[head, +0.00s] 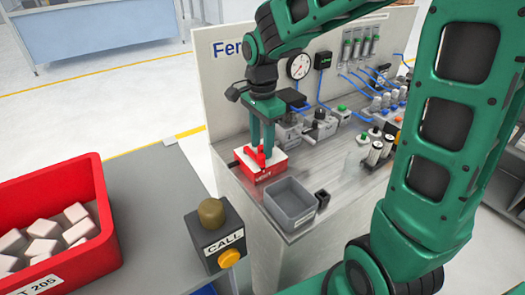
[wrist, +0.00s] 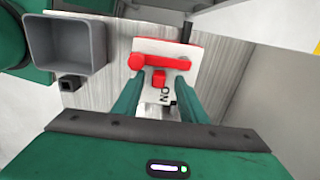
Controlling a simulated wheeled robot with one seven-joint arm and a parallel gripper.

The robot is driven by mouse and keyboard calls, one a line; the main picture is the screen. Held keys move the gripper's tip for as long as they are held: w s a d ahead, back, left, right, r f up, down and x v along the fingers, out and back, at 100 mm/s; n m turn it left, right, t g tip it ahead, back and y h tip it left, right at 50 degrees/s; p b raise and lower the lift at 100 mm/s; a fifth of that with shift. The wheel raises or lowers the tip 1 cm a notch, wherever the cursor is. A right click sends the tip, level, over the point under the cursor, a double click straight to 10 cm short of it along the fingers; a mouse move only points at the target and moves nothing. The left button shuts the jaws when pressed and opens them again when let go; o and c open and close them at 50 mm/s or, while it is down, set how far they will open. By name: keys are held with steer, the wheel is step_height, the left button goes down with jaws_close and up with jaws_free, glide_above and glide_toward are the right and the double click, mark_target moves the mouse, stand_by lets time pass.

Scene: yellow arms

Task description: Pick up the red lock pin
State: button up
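The red lock pin (head: 257,155) stands on a red and white block (head: 269,171) at the near left of the bench. In the wrist view a small red upright piece (wrist: 158,76) shows in front of a red bar (wrist: 165,63) with a round end; I cannot tell exactly which part is the pin. My gripper (head: 264,142) points down over the block. In the wrist view my green fingers (wrist: 158,84) are apart, one either side of the small red piece, with gaps visible. The block's lettering is partly hidden by the fingers.
A grey open bin (head: 290,204) and a small black square holder (head: 322,198) stand right of the block. Gauges, valves and blue tubes line the panel (head: 225,85) behind. A call box (head: 216,240) and a red crate (head: 107,225) of pale blocks are nearer, left.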

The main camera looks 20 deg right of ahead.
mark_target(258, 147)
jaws_close()
steer(key=shift+r, duration=0.1)
steer(key=shift+r, duration=0.5)
steer(key=r, duration=0.2)
steer(key=a+r, duration=0.1)
steer(key=shift+r, duration=0.35)
steer(key=a+r, duration=0.6)
steer(key=a, duration=0.4)
steer(key=shift+w+a, duration=0.3)
steer(key=shift+a, duration=0.05)
